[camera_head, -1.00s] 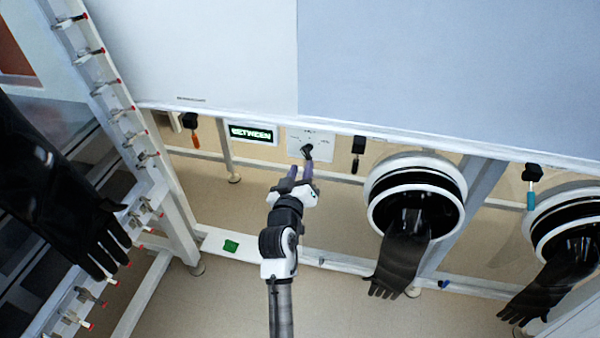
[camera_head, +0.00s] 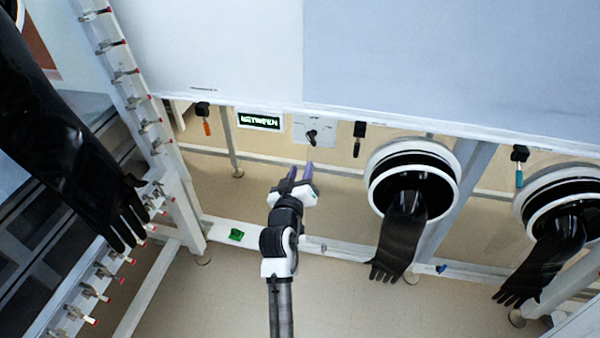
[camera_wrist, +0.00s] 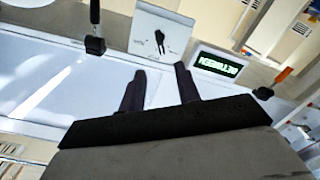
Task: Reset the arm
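My gripper (camera_head: 300,174) is in the middle of the head view, below a white switch plate (camera_head: 301,126) with a black knob (camera_head: 312,137). Its two purple-grey fingers stand apart with nothing between them. In the wrist view my gripper (camera_wrist: 161,86) also shows open and empty, with the knob (camera_wrist: 159,40) and its plate beyond the fingertips. A visible gap lies between the fingertips and the knob.
A lit green display (camera_head: 259,121) sits left of the plate. Black gloves hang from a near port (camera_head: 372,180) and a right port (camera_head: 527,215). Another black glove (camera_head: 70,160) hangs at left beside a valve rack (camera_head: 128,85). A green item (camera_head: 236,235) lies on the lower rail.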

